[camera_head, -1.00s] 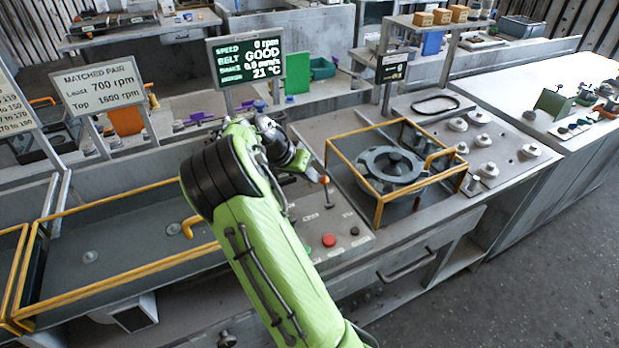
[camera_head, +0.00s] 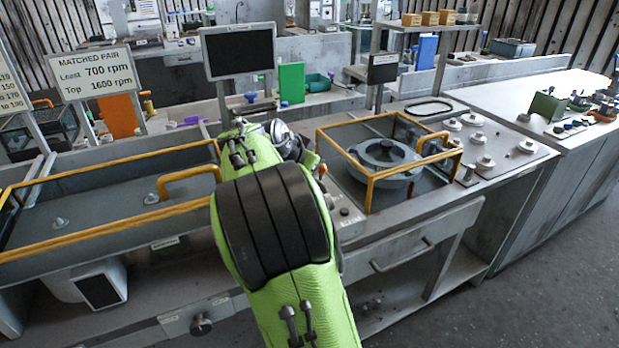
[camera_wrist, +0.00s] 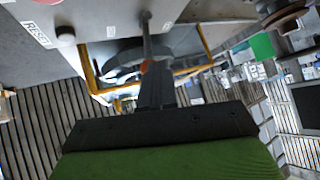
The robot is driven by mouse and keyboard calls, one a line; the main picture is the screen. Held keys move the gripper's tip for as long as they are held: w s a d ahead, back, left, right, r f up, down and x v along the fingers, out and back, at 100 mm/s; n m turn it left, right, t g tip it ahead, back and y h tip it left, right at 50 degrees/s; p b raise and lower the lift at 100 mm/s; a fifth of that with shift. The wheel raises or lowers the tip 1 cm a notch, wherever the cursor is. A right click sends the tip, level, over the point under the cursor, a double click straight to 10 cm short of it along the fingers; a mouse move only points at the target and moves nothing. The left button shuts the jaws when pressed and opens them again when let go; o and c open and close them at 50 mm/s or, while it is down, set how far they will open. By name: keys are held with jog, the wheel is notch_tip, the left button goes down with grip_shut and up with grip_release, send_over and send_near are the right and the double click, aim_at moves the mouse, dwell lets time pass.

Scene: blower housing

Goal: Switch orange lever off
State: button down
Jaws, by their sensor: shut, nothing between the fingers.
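The lever (camera_wrist: 147,38) is a grey rod with an orange knob (camera_wrist: 145,66), seen in the wrist view just beyond my fingertips. My gripper (camera_wrist: 156,70) is shut and empty, with its dark fingers close to the knob. I cannot tell whether they touch it. In the head view, a small orange spot (camera_head: 322,169) shows at the right edge of my green arm. It appears to be the lever's knob. My arm hides my fingers and most of the control panel there.
A yellow-framed guard (camera_head: 370,182) around a round housing (camera_head: 383,158) stands right of my arm. A long yellow-railed trough (camera_head: 110,195) lies to the left. A dark monitor (camera_head: 238,52) stands behind my arm. A smaller dark display (camera_head: 383,68) stands farther right.

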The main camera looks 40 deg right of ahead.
jog(key=shift+s+a+f, duration=0.15)
jog(key=shift+s+a, duration=0.05)
jog(key=shift+s, duration=0.4)
jog(key=shift+w, duration=0.2)
jog(key=shift+d+r+p, duration=0.1)
jog(key=shift+r+p, duration=0.55)
jog(key=shift+r, duration=0.1)
